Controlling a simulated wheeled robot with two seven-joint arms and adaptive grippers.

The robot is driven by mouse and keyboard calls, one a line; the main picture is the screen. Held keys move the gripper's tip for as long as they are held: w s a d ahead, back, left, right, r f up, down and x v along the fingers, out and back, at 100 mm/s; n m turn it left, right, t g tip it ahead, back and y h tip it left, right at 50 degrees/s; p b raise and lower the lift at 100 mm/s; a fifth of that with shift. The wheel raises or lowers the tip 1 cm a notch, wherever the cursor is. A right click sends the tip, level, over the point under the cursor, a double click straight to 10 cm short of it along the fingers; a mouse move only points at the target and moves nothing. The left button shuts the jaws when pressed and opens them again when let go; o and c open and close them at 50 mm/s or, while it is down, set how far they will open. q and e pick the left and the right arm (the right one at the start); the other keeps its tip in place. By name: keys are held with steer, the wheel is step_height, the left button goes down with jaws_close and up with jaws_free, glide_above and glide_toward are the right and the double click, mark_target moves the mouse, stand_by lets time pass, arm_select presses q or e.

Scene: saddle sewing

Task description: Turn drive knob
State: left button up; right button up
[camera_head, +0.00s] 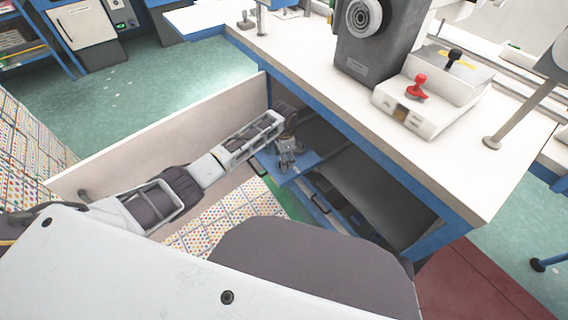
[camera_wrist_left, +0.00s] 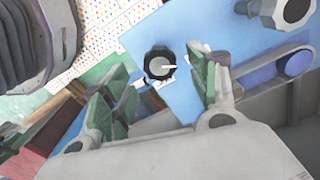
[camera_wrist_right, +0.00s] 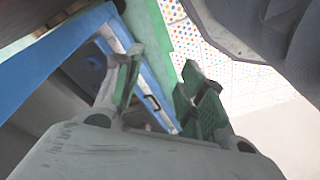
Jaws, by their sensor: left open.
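A round black knob (camera_wrist_left: 159,64) with a white pointer line sits on a blue panel (camera_wrist_left: 222,24) in the left wrist view. My left gripper (camera_wrist_left: 160,88) is open, its green-padded fingers on either side of the view with the knob between and beyond them; contact is not visible. In the head view my left gripper (camera_head: 287,148) is at the blue panel (camera_head: 318,165) under the table, and the knob is hidden there. My right gripper (camera_wrist_right: 158,88) is open and empty in the right wrist view; the head view does not show it.
The white tabletop (camera_head: 300,62) overhangs the blue panel and carries a grey machine (camera_head: 375,60) and a box with a red lever (camera_head: 417,88). A pale board (camera_head: 150,148) stands behind my left arm.

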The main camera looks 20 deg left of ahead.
arm_select(q)
steer(key=shift+f+b, duration=0.35)
steer(key=shift+f, duration=1.1)
arm_select(e)
steer(key=shift+w+a+r, duration=0.15)
steer(key=shift+w+r, duration=0.05)
steer(key=shift+r, duration=0.4)
arm_select(q)
steer(key=c, duration=1)
